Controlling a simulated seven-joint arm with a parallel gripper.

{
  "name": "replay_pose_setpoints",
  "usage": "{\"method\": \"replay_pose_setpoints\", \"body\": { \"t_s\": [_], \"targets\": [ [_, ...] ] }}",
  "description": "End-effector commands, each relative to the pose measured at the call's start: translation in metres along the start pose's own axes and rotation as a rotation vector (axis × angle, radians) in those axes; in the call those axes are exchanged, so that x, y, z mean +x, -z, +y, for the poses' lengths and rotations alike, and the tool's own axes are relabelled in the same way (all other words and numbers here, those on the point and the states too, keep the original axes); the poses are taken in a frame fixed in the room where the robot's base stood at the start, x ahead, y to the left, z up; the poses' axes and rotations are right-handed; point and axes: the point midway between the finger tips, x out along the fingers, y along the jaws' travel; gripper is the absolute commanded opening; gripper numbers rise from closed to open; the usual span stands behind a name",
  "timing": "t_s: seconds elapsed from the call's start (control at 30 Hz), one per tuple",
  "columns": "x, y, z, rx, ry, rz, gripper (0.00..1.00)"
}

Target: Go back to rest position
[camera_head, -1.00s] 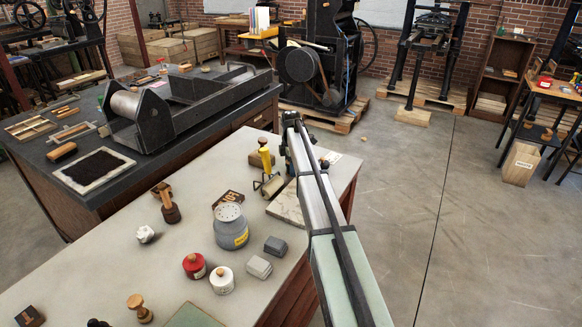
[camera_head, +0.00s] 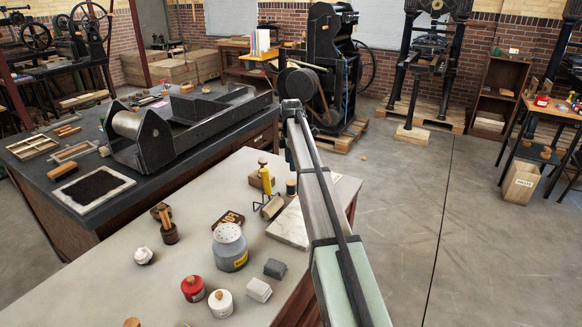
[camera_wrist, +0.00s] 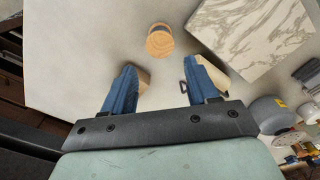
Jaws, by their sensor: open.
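My gripper shows in the wrist view (camera_wrist: 165,82) with its two blue fingers apart and nothing held between them. It hangs above the pale tabletop. A round wooden-topped piece (camera_wrist: 160,41) stands just beyond the fingertips, and the marble slab (camera_wrist: 255,35) lies to the right of it. Wooden pieces show partly behind both fingers. In the head view my arm reaches forward over the right edge of the pale table (camera_head: 120,285), and its far end hides the fingers.
The table holds a grey can (camera_head: 230,248), a red-topped jar (camera_head: 193,288), a white-topped jar (camera_head: 220,303), grey blocks (camera_head: 259,290) and a yellow-handled roller (camera_head: 266,182). A dark bench with a flatbed press (camera_head: 150,140) stands beyond.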

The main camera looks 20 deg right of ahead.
Motion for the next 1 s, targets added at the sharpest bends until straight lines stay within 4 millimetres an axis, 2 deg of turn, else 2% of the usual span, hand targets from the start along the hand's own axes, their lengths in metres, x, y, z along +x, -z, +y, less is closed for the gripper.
{"method": "replay_pose_setpoints", "body": {
  "t_s": [0.33, 0.47, 0.57, 0.67, 0.7, 0.83, 0.9, 0.97, 1.0],
  "targets": [
    [-0.001, -0.001, 0.000, 0.001, 0.000, -0.001, 0.58],
    [0.004, -0.020, -0.004, 0.018, -0.007, -0.016, 0.58],
    [0.012, -0.059, -0.010, 0.049, -0.022, -0.051, 0.58],
    [0.023, -0.114, -0.023, 0.091, -0.042, -0.104, 0.58],
    [0.029, -0.138, -0.029, 0.110, -0.050, -0.127, 0.58],
    [0.050, -0.210, -0.056, 0.175, -0.068, -0.202, 0.58],
    [0.069, -0.244, -0.076, 0.221, -0.071, -0.237, 0.58],
    [0.090, -0.268, -0.096, 0.272, -0.071, -0.260, 0.58],
    [0.107, -0.280, -0.110, 0.312, -0.070, -0.269, 0.58]
  ]
}}
